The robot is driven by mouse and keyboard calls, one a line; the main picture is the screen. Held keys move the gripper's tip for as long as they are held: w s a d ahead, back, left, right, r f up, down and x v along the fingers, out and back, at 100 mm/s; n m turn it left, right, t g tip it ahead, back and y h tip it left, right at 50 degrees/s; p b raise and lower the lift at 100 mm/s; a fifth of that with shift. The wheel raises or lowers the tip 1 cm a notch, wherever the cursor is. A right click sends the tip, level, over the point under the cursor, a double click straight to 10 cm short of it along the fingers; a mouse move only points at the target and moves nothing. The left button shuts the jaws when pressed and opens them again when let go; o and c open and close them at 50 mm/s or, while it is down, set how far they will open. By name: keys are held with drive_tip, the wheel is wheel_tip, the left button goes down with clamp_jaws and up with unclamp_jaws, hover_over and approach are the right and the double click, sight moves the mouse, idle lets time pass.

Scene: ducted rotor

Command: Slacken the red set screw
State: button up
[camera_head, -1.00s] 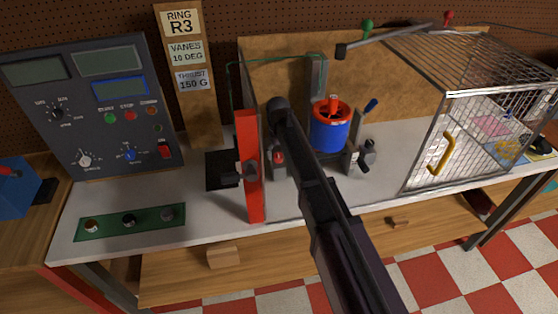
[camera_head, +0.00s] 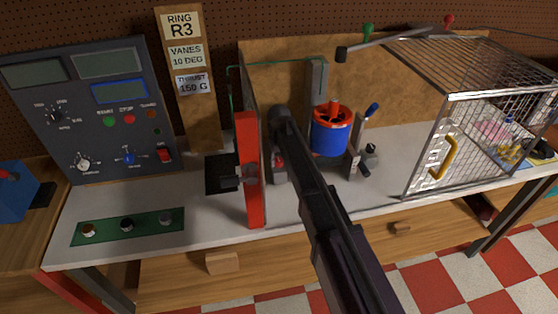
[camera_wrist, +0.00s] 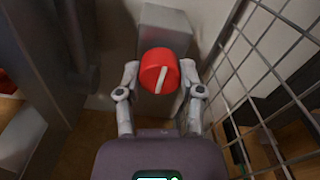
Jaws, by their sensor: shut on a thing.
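In the wrist view the red set screw (camera_wrist: 152,68) is a round red knob with a pale line across its face, slightly tilted from upright. It sits against a grey block (camera_wrist: 165,22). My gripper (camera_wrist: 160,76) has one finger on each side of the knob and is shut on it. In the head view my dark arm runs up from the lower right and hides most of the gripper. A small red part (camera_head: 279,161) shows just left of the arm. The blue ducted rotor (camera_head: 328,139) with its red top stands right of the arm.
A red-edged upright panel (camera_head: 250,180) stands close left of my arm. A wire cage (camera_head: 425,150) with a yellow handle is at the right. A control console (camera_head: 90,115) stands at the left. In the wrist view, wire mesh (camera_wrist: 262,85) is close on the right.

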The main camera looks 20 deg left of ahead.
drive_tip(key=shift+n, duration=0.3)
drive_tip(key=n, duration=1.3)
drive_tip(key=shift+n, duration=2.3)
drive_tip(key=o, duration=1.2)
drive_tip(key=shift+c, duration=0.2)
drive_tip(key=shift+m, duration=0.4)
